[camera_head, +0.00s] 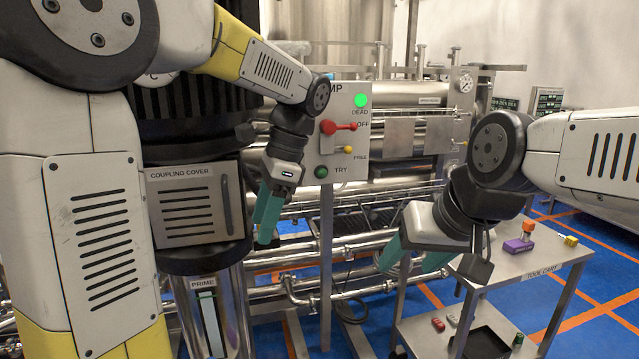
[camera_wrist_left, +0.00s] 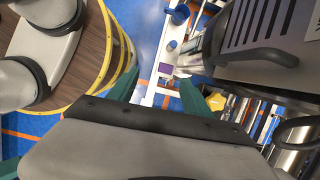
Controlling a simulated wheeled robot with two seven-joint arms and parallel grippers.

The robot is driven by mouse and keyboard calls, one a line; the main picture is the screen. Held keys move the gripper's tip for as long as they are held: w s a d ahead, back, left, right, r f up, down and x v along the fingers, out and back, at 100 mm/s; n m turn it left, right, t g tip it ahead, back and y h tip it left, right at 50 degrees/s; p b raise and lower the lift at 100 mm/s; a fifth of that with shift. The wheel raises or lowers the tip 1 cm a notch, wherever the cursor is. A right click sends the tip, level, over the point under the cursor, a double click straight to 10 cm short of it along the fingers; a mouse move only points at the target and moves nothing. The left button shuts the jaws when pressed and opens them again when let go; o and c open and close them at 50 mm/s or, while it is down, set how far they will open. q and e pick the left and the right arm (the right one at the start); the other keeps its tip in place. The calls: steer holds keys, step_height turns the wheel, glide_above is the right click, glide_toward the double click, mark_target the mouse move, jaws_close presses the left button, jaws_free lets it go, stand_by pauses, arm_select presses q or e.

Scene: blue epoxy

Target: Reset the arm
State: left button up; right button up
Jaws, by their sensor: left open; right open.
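My left gripper (camera_head: 267,216) points down between the coupling cover and the switch panel, its green fingers apart with nothing seen between them. In the left wrist view its fingers (camera_wrist_left: 158,95) are spread, with a white frame with blue knobs visible beyond. My right gripper (camera_head: 412,260) is open and empty, left of the tool cart's top, its green fingers angled down and left. The coupling cover (camera_head: 196,208) is in place on the dark machine housing.
The tool cart (camera_head: 515,262) at right carries a purple block (camera_head: 517,246), an orange-topped piece (camera_head: 528,227) and a yellow piece (camera_head: 571,240). Its lower shelf holds a dark tray (camera_head: 486,342) and small items. Steel pipes (camera_head: 350,245) run behind both grippers.

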arm_select(q)
steer(key=s+a+n+t+h, duration=0.2)
steer(key=s+n+t+h, duration=0.1)
steer(key=s+n, duration=0.2)
steer(key=s+a+f+n+t+h, duration=0.1)
steer(key=s+n+t+h, duration=0.1)
steer(key=s+n+t, duration=0.2)
steer(key=s+n, duration=0.2)
steer(key=n, duration=0.2)
steer(key=shift+s+a+n+h, duration=0.25)
steer(key=shift+a+n+h, duration=0.05)
steer(key=shift+a+h, duration=0.1)
